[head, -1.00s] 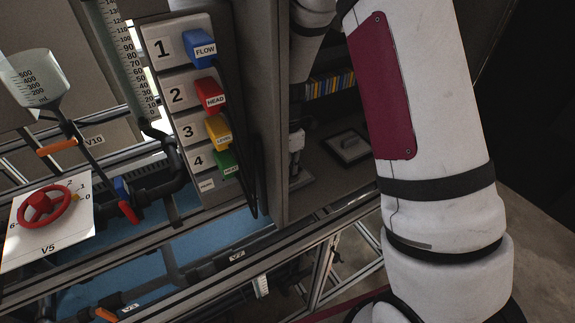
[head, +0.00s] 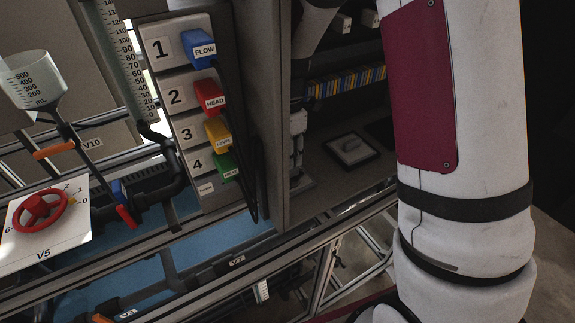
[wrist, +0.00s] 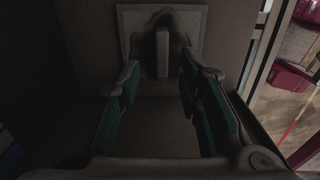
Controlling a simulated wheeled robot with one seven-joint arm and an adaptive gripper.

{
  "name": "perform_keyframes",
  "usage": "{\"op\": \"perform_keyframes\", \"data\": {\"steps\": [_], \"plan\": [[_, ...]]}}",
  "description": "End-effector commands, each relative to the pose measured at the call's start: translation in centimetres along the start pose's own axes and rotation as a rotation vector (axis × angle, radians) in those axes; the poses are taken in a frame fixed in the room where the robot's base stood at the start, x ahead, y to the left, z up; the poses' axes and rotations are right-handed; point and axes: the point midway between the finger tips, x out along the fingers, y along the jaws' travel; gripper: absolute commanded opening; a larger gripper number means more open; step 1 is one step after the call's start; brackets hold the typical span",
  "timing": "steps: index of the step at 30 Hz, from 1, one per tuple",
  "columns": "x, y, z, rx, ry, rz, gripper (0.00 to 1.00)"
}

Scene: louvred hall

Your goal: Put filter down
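My gripper (wrist: 159,76) is open in the wrist view, its two green-padded fingers apart with nothing between them. Beyond the fingertips is a pale square plate (wrist: 193,20) with a dark rounded piece on it and a pale upright bar (wrist: 164,45), apart from the fingers. In the head view, a dark square plate with a grey raised piece (head: 349,144) lies on the cabinet shelf.
The cabinet's side panel (head: 262,90) stands left of the shelf. Left of it, a panel carries numbered blue, red, yellow and green plugs (head: 210,97). A row of coloured spines (head: 345,82) stands behind the plate. A red handwheel (head: 40,210) is at far left.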

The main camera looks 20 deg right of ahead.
Motion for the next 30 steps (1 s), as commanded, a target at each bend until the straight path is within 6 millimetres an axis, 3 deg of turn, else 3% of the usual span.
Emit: {"op": "perform_keyframes", "data": {"steps": [6,17,24,30], "plan": [[-4.0,0.1,0.0,0.001,-0.001,0.003,0.33],[-8.0,-0.9,-0.1,0.087,-0.006,0.029,0.33],[-14.5,-5.5,-0.7,0.476,0.000,0.142,0.33],[-18.6,-10.4,-1.4,0.839,0.048,0.244,0.33]]}}
